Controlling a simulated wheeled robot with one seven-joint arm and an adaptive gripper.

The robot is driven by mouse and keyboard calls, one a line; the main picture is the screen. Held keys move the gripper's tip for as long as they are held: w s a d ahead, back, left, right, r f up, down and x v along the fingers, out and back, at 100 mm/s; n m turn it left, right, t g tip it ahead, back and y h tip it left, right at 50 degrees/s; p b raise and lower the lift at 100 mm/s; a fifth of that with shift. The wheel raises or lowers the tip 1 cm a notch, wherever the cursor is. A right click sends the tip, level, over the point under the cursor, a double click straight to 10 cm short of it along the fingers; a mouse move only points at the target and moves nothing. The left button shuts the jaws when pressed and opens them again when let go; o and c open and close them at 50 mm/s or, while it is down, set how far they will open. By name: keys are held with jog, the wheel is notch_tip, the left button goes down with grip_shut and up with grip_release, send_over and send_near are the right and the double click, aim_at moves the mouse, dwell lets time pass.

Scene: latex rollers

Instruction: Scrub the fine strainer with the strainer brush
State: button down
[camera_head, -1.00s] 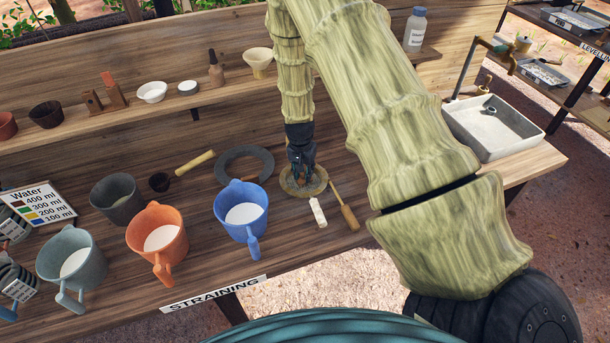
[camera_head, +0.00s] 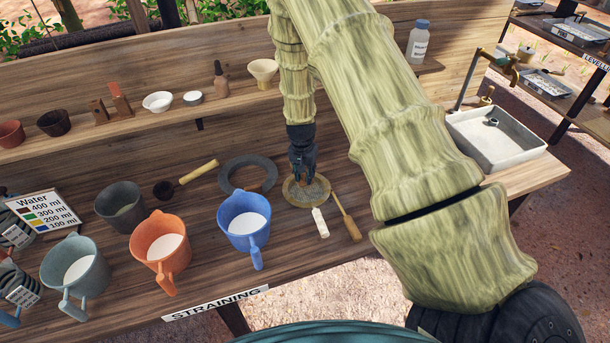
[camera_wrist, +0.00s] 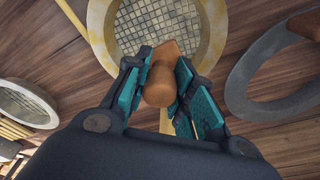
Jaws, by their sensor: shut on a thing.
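The fine strainer (camera_head: 290,197) is a round mesh in a tan rim, lying on the table below my gripper. Its yellowish rim (camera_wrist: 213,62) and square mesh (camera_wrist: 150,22) fill the top of the wrist view. My gripper (camera_head: 303,172) points down over the strainer. In the wrist view my gripper (camera_wrist: 160,92) is shut on a brown wooden piece, which I take to be the handle of the strainer brush (camera_wrist: 160,85). The brush's lower end is hidden, so I cannot tell whether it touches the mesh.
A white-ended tool (camera_head: 320,223) and a wooden tool (camera_head: 347,219) lie in front of the strainer. A dark ring (camera_head: 235,188) and a blue jug (camera_head: 244,220) are to its left. A sink (camera_head: 495,138) is at the right. Another mesh sieve (camera_wrist: 25,104) shows in the wrist view.

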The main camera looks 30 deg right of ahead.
jog(key=shift+r+p, duration=1.6)
jog(key=shift+r, duration=1.45)
jog(key=shift+f, duration=0.1)
